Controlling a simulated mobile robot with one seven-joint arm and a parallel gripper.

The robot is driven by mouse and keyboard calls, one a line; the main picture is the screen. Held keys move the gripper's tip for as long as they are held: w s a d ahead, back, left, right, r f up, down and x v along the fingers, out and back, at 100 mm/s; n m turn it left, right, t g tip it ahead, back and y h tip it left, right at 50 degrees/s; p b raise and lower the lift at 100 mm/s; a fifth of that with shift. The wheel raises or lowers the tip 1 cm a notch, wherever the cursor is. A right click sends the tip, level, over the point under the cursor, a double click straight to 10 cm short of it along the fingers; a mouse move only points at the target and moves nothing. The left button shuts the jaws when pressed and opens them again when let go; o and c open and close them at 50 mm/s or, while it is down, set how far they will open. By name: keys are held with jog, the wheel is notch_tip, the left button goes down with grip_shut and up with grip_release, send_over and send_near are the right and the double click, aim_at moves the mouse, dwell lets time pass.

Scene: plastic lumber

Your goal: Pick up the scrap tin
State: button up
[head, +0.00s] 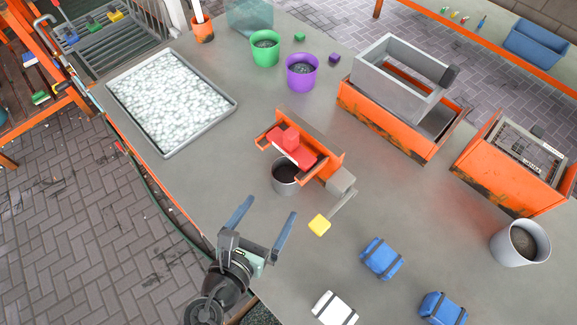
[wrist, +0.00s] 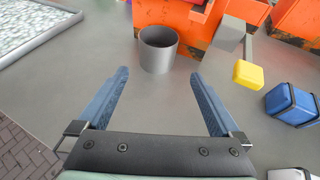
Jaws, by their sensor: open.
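A grey round tin (head: 286,184), apparently the scrap tin, stands upright on the grey bench below the front of an orange press (head: 325,172) with a red block on it. The press hides part of the tin's rim in the head view. In the wrist view the tin (wrist: 158,57) is beyond the fingertips, near the middle, and looks dark and empty inside. My gripper (head: 264,217) is open and empty, its two blue fingers pointing toward the tin. In the wrist view my gripper (wrist: 160,78) has nothing between its fingers.
A yellow block (head: 319,225) on a lever sticks out right of the tin. Blue blocks (head: 381,258) lie further right. Another grey tin (head: 520,242) with dark contents stands at far right. A tray of pale pellets (head: 232,112) lies left. Bench between gripper and tin is clear.

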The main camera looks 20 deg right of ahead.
aim_at(281, 186)
jog(key=x, duration=1.1)
jog(key=shift+w+a+f, duration=0.1)
jog(key=shift+w+a, duration=0.05)
jog(key=shift+w, duration=0.05)
jog(key=c, duration=1.2)
jog(key=shift+c, duration=0.3)
